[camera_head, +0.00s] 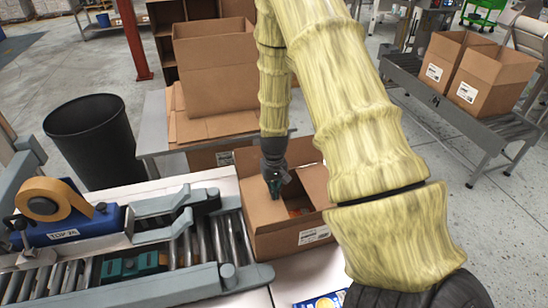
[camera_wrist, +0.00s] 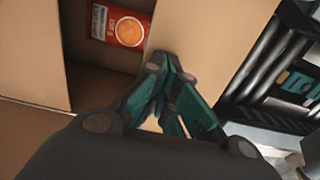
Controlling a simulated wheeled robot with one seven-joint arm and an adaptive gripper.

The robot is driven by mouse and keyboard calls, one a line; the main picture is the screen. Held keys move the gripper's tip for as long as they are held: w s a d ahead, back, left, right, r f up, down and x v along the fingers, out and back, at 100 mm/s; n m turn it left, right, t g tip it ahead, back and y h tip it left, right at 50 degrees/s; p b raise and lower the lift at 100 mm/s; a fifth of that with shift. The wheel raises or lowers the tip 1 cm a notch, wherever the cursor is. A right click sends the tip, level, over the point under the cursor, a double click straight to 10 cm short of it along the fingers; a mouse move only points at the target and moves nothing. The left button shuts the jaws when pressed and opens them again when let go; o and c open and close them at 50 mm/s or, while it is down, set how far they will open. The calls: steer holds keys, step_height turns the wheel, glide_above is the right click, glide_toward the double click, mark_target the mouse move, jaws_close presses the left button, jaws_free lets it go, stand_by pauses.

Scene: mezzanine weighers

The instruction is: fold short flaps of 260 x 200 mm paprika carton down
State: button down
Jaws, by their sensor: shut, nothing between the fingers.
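The open brown paprika carton (camera_head: 285,240) stands at the end of the roller conveyor in the head view, with a white label on its front. Its left flap (camera_head: 262,205) is at the conveyor side, and a back flap (camera_head: 298,153) stands raised. My gripper (camera_head: 276,187) points down at the left part of the opening. In the wrist view its teal fingertips (camera_wrist: 168,62) are together and empty, beside the edge of a cardboard flap (camera_wrist: 208,42). I cannot tell whether they touch it. A red packet (camera_wrist: 119,24) lies inside the carton. My arm hides the carton's right side.
A blue tape machine (camera_head: 75,222) and grey side rails stand left of the carton. A black bin (camera_head: 93,140) is behind them. Two open cartons (camera_head: 492,82) sit on a far right conveyor.

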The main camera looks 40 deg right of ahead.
steer(key=shift+f+b, duration=0.45)
steer(key=shift+f, duration=0.45)
step_height(320, 180, up, 9)
steer(key=p, duration=0.6)
stand_by(0.6)
